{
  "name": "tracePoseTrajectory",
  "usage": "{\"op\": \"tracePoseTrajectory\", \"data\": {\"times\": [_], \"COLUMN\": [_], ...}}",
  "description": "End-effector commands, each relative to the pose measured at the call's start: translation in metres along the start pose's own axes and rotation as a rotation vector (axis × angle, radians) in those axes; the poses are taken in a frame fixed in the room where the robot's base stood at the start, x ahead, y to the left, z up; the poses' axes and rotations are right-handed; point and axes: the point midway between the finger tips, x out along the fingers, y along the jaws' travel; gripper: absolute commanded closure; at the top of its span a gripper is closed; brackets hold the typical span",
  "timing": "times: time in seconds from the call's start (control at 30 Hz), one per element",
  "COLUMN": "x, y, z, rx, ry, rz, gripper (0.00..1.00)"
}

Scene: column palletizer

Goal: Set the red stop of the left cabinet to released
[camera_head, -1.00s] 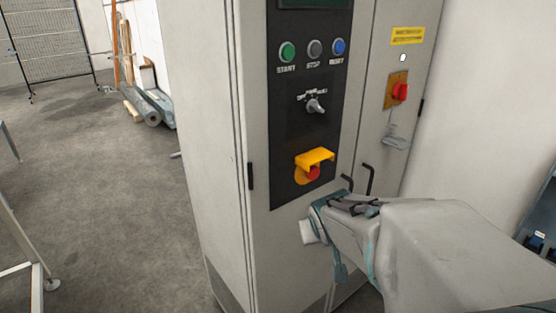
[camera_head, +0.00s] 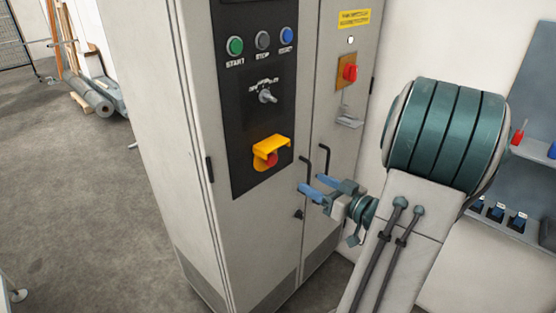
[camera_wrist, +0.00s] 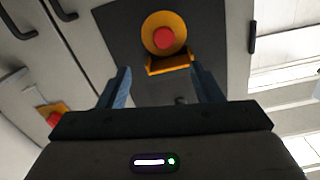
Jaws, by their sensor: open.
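The red stop (camera_head: 266,160) is a red mushroom button low on the black panel of the grey cabinet (camera_head: 160,130), partly hidden under a yellow shroud (camera_head: 272,145). In the wrist view the red stop (camera_wrist: 164,39) sits in a round yellow collar, with the shroud (camera_wrist: 170,66) below it. Whether the button is pressed in or out I cannot tell. My gripper (camera_head: 311,184) is open and empty, to the right of and a little below the stop. In the wrist view its two blue fingers stand apart (camera_wrist: 161,72), with the stop beyond them, not touched.
Above the stop are a selector switch (camera_head: 267,96) and start, stop and reset buttons. Two black door handles (camera_head: 324,160) stick out near my fingers. A red rotary switch (camera_head: 350,72) on a yellow plate is on the right door. Floor at left is open.

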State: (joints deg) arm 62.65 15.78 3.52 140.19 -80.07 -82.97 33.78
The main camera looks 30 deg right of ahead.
Motion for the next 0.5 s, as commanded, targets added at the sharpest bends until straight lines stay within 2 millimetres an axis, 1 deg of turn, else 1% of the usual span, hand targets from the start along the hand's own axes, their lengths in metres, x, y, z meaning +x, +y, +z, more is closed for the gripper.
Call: {"op": "tracePoseTrajectory", "data": {"times": [0.07,0.17,0.27,0.5], "x": [-0.003,0.003,0.018,0.069], "y": [-0.002,-0.003,-0.004,-0.005], "z": [-0.001,-0.003,-0.004,-0.005], "rx": [0.015,0.02,0.019,0.018], "ry": [0.016,0.023,0.022,0.022], "rz": [-0.017,-0.027,-0.03,-0.029], "gripper": [0.41,0.41,0.41,0.41]}}
